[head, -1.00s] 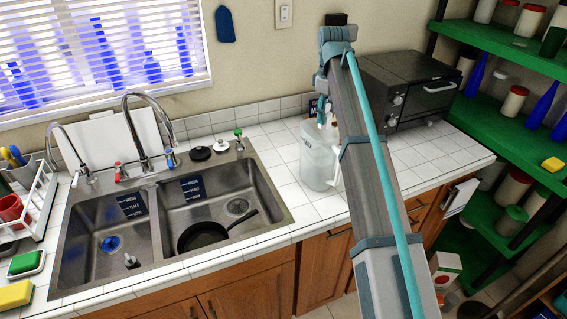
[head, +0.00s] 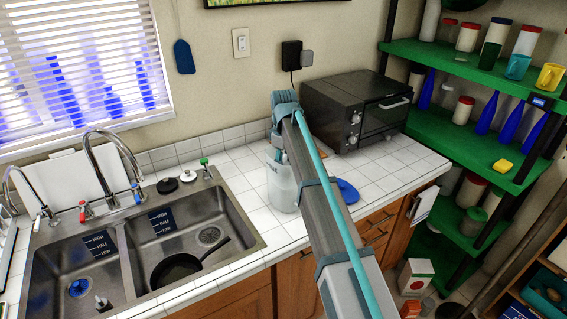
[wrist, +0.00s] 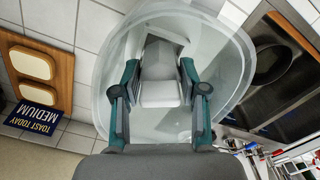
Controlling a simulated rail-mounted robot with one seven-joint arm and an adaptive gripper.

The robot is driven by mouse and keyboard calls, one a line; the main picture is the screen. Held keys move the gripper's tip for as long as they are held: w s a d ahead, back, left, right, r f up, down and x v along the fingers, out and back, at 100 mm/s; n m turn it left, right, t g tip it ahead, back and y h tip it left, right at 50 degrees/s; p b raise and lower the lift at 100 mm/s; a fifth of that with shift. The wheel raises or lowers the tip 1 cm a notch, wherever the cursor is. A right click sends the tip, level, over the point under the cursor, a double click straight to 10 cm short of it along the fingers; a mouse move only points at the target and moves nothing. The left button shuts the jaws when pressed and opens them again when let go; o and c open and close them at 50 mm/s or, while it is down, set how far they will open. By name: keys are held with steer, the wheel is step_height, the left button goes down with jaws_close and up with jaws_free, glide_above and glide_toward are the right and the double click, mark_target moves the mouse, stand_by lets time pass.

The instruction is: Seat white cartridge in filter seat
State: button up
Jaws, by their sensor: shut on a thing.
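The white cartridge (wrist: 160,92) is between the two teal fingers of my gripper (wrist: 159,70) in the wrist view, and the gripper is shut on it. The cartridge is over the mouth of a large translucent pitcher (wrist: 228,45), whose rim surrounds it in that view. A pale, angular part inside the pitcher shows just beyond the cartridge; I cannot tell whether they touch. In the head view the pitcher (head: 283,190) stands upright on the tiled counter, partly behind my arm. My gripper there is mostly hidden at the pitcher's top, and the cartridge cannot be made out.
A blue disc (head: 347,190) lies on the counter right of the pitcher. The black toaster oven (head: 345,112) stands behind. The double sink (head: 215,205) with a dark pan (head: 176,268) is to the left. The wrist view shows a toast board (wrist: 37,45).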

steer(key=shift+f, duration=0.4)
steer(key=shift+f, duration=0.1)
steer(key=o, duration=0.9)
step_height(320, 180, up, 12)
steer(key=b, duration=0.3)
